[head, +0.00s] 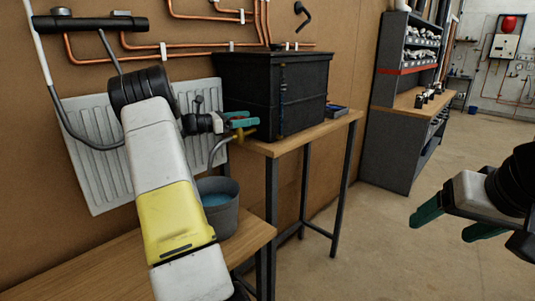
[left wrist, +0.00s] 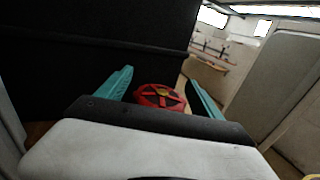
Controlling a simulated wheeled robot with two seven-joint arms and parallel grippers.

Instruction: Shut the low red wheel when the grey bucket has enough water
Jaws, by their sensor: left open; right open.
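The grey bucket (head: 226,220) stands on the low wooden bench, partly hidden behind my left arm. Blue water (head: 214,199) shows inside below the rim; its exact level is hard to tell. A curved grey spout (head: 213,152) comes down from a brass tap (head: 246,133) towards the bucket. My left gripper (head: 243,120) is open at the tap. In the left wrist view the red wheel (left wrist: 160,96) shows between and beyond the fingers of my left gripper (left wrist: 161,88); contact cannot be told. My right gripper (head: 450,222) is open and empty, over the floor at right.
A black tank (head: 295,95) stands on a wooden table (head: 310,132) beside the tap. A white radiator (head: 98,165) and copper pipes (head: 190,54) are on the brown wall behind my left arm. Grey shelving (head: 385,135) stands further back. The floor at right is clear.

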